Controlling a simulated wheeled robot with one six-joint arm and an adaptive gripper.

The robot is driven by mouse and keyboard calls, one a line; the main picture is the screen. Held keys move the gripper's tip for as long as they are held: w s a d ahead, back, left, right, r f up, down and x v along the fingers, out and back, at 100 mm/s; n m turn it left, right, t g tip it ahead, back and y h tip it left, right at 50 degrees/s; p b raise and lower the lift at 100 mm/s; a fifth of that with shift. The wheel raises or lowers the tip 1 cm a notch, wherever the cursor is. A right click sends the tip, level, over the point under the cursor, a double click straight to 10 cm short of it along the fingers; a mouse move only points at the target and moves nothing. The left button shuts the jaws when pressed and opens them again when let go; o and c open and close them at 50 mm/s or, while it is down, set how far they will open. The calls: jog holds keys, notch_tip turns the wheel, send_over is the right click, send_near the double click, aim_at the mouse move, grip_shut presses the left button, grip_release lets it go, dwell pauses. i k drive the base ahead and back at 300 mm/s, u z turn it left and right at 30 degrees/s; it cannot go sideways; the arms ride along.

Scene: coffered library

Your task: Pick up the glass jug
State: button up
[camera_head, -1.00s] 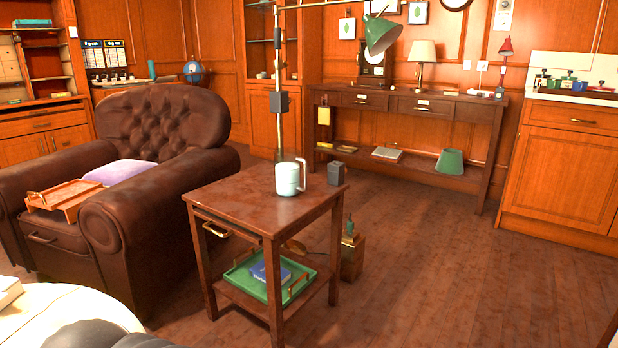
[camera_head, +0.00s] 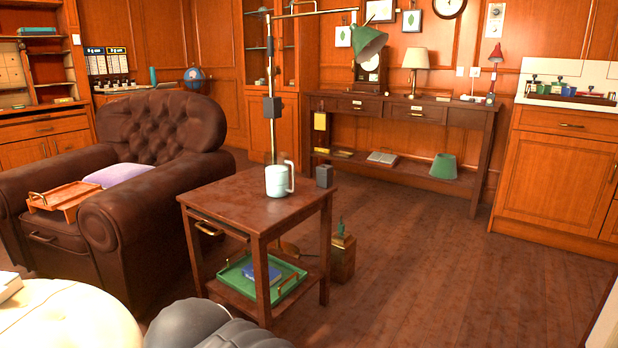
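A pale, whitish jug (camera_head: 277,181) with a handle on its right side stands upright on the small wooden side table (camera_head: 230,195). It looks pale and milky, so I cannot tell from here that it is glass. My gripper is not in view. A dark grey rounded part (camera_head: 215,325) at the bottom edge looks like my own arm, and it is apart from the jug.
A lamp pole (camera_head: 271,130) rises just behind the jug. A green tray (camera_head: 262,280) lies on the table's lower shelf. A leather armchair (camera_head: 165,210) stands left. The floor to the right is clear.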

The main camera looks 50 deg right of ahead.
aim_at(277, 164)
jog(key=z, duration=1.45)
jog(key=i, duration=0.5)
jog(key=u, duration=1.4)
jog(key=k, duration=1)
jog(key=z, duration=1)
